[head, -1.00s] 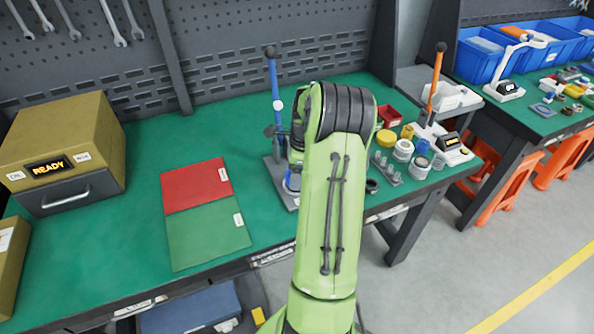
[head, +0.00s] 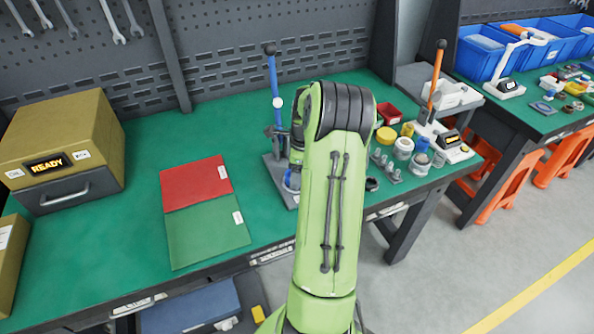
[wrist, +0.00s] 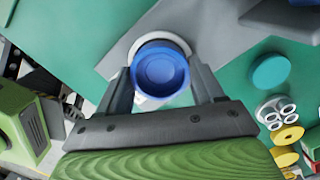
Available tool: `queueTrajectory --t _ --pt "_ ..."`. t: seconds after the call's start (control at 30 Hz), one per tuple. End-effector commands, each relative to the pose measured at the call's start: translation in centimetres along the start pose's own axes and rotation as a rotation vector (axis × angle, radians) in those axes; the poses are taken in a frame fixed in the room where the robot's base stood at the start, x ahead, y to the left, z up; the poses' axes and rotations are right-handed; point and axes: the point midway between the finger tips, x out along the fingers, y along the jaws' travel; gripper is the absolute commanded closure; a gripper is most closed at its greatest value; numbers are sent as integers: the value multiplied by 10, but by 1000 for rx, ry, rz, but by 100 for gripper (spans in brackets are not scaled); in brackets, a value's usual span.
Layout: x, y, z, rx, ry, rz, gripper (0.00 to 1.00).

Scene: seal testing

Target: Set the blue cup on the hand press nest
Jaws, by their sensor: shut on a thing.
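The blue cup (wrist: 160,70) is between the two fingers of my gripper (wrist: 163,82) in the wrist view, and the fingers are shut on it. A pale ring, likely the nest (wrist: 147,47), shows around the cup's far side, over the grey base of the hand press (wrist: 208,28). I cannot tell whether the cup touches the ring or is just above it. In the head view the hand press with the blue lever (head: 275,100) stands left of my arm. A bit of blue (head: 291,180) shows over its base; my arm hides most of the gripper there.
A red and green mat (head: 205,215) lies left of the press. A yellow box marked READY (head: 62,150) is at the far left. Several small parts and an orange-levered press (head: 436,85) stand to the right of my arm. The bench between mat and box is clear.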

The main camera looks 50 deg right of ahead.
Motion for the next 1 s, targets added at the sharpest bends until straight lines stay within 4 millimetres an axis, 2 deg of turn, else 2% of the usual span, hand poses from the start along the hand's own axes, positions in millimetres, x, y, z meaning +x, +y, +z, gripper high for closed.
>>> queueTrajectory --t 0.83,0.87,1.0 --pt "9 0 -2 1 1 0 67" --pt "9 0 -2 1 1 -1 29" --pt "9 0 -2 1 1 0 7"
